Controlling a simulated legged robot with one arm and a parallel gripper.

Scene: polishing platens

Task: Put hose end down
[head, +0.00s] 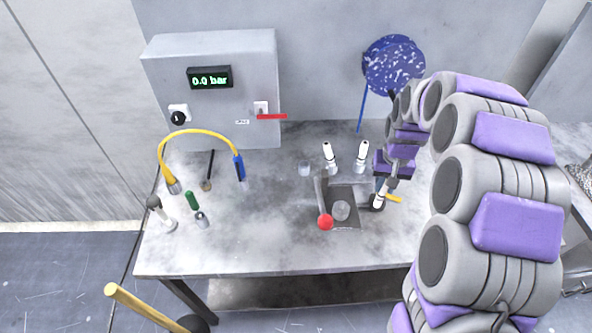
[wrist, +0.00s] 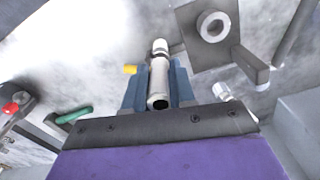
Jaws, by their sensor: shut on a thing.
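The yellow hose (head: 200,134) arches over the left of the bench. Its blue end (head: 239,168) hangs down at or just above the bench top; contact is unclear. Its other end meets a grey fitting (head: 173,186). My gripper (head: 381,192) is well to the right, low over the bench beside the grey fixture. In the wrist view its blue fingers (wrist: 158,88) are shut on a white and grey cylinder (wrist: 160,70) with a dark hollow near end. A small yellow piece (wrist: 130,69) shows beside the left finger. The hose is not clearly seen in the wrist view.
A red-knobbed lever (head: 325,222) stands by the fixture plate (head: 346,222). Two white cylinders (head: 328,155) (head: 361,155) stand behind it. A green cylinder (head: 191,201) and small fittings are at left. The control box (head: 215,95) reads 0.0 bar. The bench (head: 265,225) is clear at centre-left.

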